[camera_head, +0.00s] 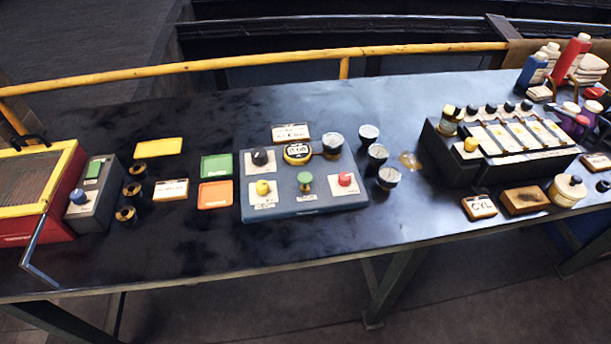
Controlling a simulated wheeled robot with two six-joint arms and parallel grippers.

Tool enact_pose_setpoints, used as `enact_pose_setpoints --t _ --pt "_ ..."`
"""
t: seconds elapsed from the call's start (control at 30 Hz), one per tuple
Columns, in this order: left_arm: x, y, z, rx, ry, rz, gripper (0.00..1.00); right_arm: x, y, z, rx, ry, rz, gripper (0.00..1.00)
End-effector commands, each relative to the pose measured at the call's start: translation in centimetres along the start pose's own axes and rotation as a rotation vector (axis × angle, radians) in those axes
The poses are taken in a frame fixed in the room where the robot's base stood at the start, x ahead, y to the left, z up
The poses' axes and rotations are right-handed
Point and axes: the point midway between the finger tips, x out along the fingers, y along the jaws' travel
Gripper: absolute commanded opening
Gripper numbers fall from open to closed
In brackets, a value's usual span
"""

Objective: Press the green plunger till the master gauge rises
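The green plunger (305,180) is a mushroom-shaped knob standing up on the front middle of a grey-blue panel (325,201). A yellow knob (263,188) is to its left and a red knob (345,179) to its right. Behind it on the panel is a round gauge with a yellow rim (297,154), perhaps the master gauge; its reading is too small to tell. A silver-topped round piece (333,143) is beside the gauge, and a black knob (260,157) is to its left. Neither of my grippers is in view.
Several dark cylinders with silver tops (377,155) stand just right of the panel. Green (216,166) and orange (215,194) trays lie to its left. A long black block (465,165) stands at the right. The bench in front of the panel is clear.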

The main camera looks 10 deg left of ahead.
Motion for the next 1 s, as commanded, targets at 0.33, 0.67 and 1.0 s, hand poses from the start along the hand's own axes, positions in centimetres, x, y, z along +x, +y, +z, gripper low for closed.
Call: enact_pose_setpoints --t 0.33,0.67,1.0 --pt "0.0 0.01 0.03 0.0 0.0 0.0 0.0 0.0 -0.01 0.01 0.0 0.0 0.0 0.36" --pt "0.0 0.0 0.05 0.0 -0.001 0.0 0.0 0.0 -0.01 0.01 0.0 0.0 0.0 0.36" --pt "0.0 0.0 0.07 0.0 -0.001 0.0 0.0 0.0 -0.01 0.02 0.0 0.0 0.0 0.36"
